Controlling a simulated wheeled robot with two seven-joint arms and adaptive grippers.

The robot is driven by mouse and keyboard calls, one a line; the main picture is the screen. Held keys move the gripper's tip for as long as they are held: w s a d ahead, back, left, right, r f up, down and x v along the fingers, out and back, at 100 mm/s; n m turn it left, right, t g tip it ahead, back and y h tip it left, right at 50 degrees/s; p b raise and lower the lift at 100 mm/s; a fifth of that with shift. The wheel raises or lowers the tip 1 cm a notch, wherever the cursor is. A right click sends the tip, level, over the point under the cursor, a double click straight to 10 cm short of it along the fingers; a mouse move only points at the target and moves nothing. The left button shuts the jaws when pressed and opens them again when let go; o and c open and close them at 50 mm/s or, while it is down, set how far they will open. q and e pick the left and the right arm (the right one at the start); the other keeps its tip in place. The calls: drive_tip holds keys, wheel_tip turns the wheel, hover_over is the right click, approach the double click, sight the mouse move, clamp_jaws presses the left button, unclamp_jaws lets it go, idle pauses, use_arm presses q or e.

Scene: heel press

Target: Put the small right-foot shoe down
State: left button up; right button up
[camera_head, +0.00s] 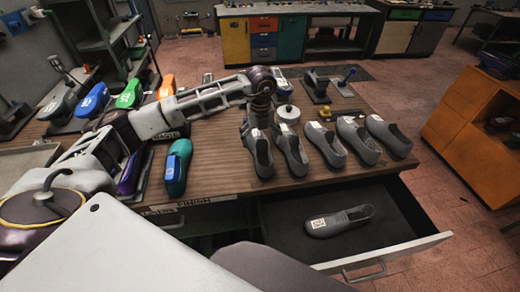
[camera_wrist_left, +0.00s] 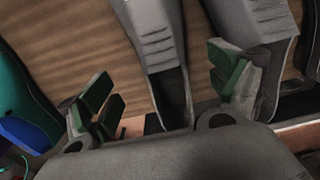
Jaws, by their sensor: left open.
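My left gripper (camera_head: 258,122) is at the table's row of grey shoes, over the leftmost grey shoe (camera_head: 260,160). In the left wrist view its green-padded fingers (camera_wrist_left: 165,88) are spread apart, with a grey shoe (camera_wrist_left: 155,35) between them and a gap on each side. That shoe rests on the wooden table (camera_head: 218,160). A second grey shoe (camera_head: 292,155) stands close to its right and also shows in the left wrist view (camera_wrist_left: 255,25). I cannot tell by size or side which one is the small right-foot shoe. My right gripper is out of view.
More grey shoes (camera_head: 327,147) continue the row to the right. One grey shoe (camera_head: 340,221) lies in the open drawer (camera_head: 282,239). A teal shoe (camera_head: 177,168) stands left, near the front edge. A white-lidded pot (camera_head: 288,113) is close behind the row.

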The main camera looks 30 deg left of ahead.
sight(262, 153)
use_arm(q)
drive_tip(key=shift+f, duration=0.15)
drive_tip(key=shift+d+f+p, duration=0.15)
drive_tip(key=shift+f+p, duration=0.25)
drive_tip(key=shift+f, duration=0.25)
drive_tip(key=shift+w+f+p, duration=0.15)
drive_tip(key=shift+f+p, duration=0.25)
drive_tip(key=shift+f, duration=1.4)
drive_tip(key=shift+d, duration=0.1)
drive_tip(key=c, duration=1.5)
drive_tip(key=shift+r, duration=0.15)
wheel_tip(262, 153, up, 10)
drive_tip(key=b, duration=0.1)
drive_tip(key=shift+b, duration=0.4)
